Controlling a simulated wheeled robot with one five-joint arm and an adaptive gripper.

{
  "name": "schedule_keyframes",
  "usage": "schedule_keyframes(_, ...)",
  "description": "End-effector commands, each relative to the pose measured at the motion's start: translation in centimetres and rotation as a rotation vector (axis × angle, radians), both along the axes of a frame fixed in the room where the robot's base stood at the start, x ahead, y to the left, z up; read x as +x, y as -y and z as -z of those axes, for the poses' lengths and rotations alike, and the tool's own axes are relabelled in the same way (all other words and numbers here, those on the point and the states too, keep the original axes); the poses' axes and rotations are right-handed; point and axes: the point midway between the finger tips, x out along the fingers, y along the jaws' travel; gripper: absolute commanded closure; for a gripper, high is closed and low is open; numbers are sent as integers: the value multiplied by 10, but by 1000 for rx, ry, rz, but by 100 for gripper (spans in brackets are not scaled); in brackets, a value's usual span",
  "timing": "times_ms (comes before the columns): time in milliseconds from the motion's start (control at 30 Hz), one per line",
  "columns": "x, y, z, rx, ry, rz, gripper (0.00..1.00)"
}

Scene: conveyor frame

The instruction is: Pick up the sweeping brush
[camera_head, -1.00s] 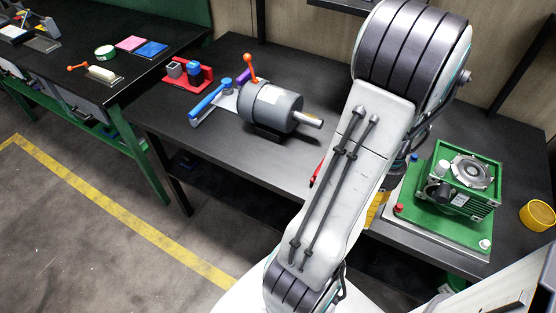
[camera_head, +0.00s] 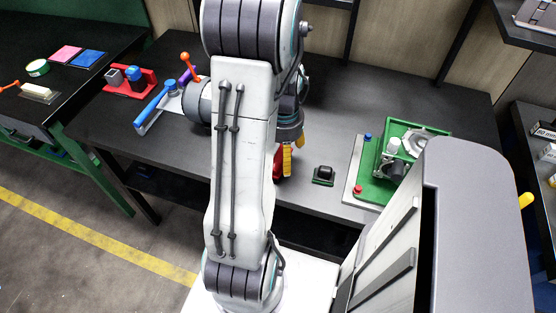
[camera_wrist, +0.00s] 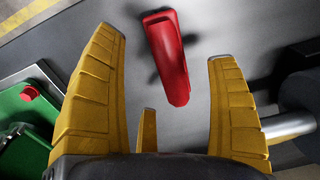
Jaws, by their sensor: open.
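A red, smooth, elongated object (camera_wrist: 168,58), which may be the sweeping brush or its handle, lies on the dark tabletop (camera_wrist: 210,22) in the wrist view. It casts a dark shadow, and its bristles, if any, do not show. My gripper (camera_wrist: 165,44) is open, with its yellow fingers on either side of the red object and a gap to each. In the head view, my gripper (camera_head: 291,158) is low over the table's front part, partly hidden by my arm. A red patch (camera_head: 277,163) shows beside the fingers there.
A green machine (camera_head: 402,160) stands on a plate to the right, with a small black-and-green block (camera_head: 323,174) nearer. A grey motor (camera_head: 198,103) is partly hidden by my arm. A red block holder (camera_head: 130,83) stands at the left. An orange-handled, white-ended tool (camera_head: 38,93) lies on the left table.

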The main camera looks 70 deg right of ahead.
Motion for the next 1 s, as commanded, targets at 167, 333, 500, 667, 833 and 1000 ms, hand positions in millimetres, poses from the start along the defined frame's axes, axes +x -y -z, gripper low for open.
schedule_keyframes(167,0,-1,14,4,-1,0,19)
schedule_keyframes(333,2,0,33,7,-1,-1,19)
schedule_keyframes(500,2,0,53,6,-1,-1,19)
schedule_keyframes(667,2,1,61,4,-1,-1,19)
schedule_keyframes(833,2,1,62,2,0,-1,19)
schedule_keyframes(1000,2,1,62,2,0,-1,24)
